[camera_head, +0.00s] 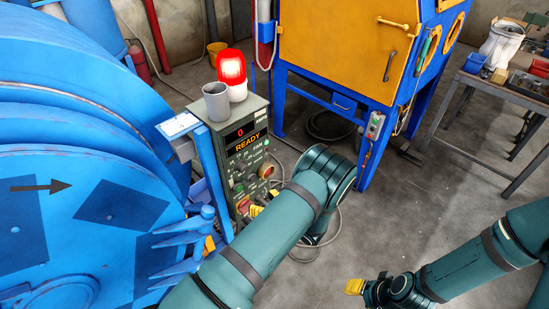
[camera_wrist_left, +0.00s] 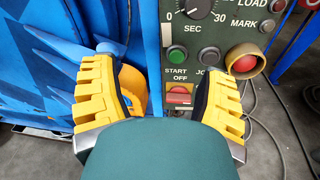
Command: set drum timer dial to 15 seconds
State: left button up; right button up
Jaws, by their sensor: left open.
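The timer dial (camera_wrist_left: 199,8) is a black round knob on the dark green control panel (camera_head: 246,140), cut off by the top edge of the left wrist view. Its scale reads 0 at left and 30 at right, with SEC below; I cannot read its setting surely. My left gripper (camera_wrist_left: 160,66) is open and empty, with its yellow fingers in front of the lower panel, below the dial. In the head view the left gripper (camera_head: 257,209) is partly hidden by my arm. My right gripper (camera_head: 356,287) is low at right, away from the panel; its jaw state is unclear.
A green START button (camera_wrist_left: 180,55), a red OFF switch (camera_wrist_left: 180,95) and a red stop button (camera_wrist_left: 244,63) are near the fingers. The blue drum (camera_head: 90,200) stands left. A lit red lamp (camera_head: 231,70) and grey cup (camera_head: 216,100) top the panel, whose display reads 0 and READY.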

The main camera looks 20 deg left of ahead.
aim_at(245, 170)
pick_arm(q)
jog(key=w+d+r+m+t, duration=0.1)
jog(key=w+d+r+t, duration=0.1)
jog(key=w+t, duration=0.15)
jog(key=shift+g+y, duration=0.4)
jog(key=shift+g, duration=0.25)
jog(key=x, duration=1.4)
jog(key=shift+w+d, duration=0.1)
jog(key=c, duration=1.2)
